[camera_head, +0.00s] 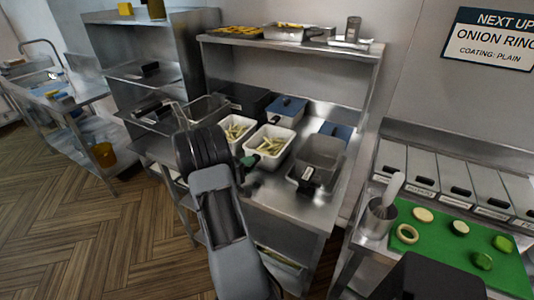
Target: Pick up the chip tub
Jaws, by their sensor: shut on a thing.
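A white chip tub (262,159) with pale cut chips in it is on the steel counter, in the middle of the view. A second white tub (233,141) with similar chips stands just behind it to the left. My gripper (250,163) is at the near left rim of the front tub and is shut on it. My own arm hides part of the gripper, so the fingers show only as small dark parts. I cannot tell whether the tub is clear of the counter.
A blue-lidded container (286,106) stands behind the tubs. An empty grey bin (320,155) stands close on the right. A steel shelf (290,44) with trays is above. A green board (440,240) with vegetable slices lies at the right. The counter front (290,205) is bare.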

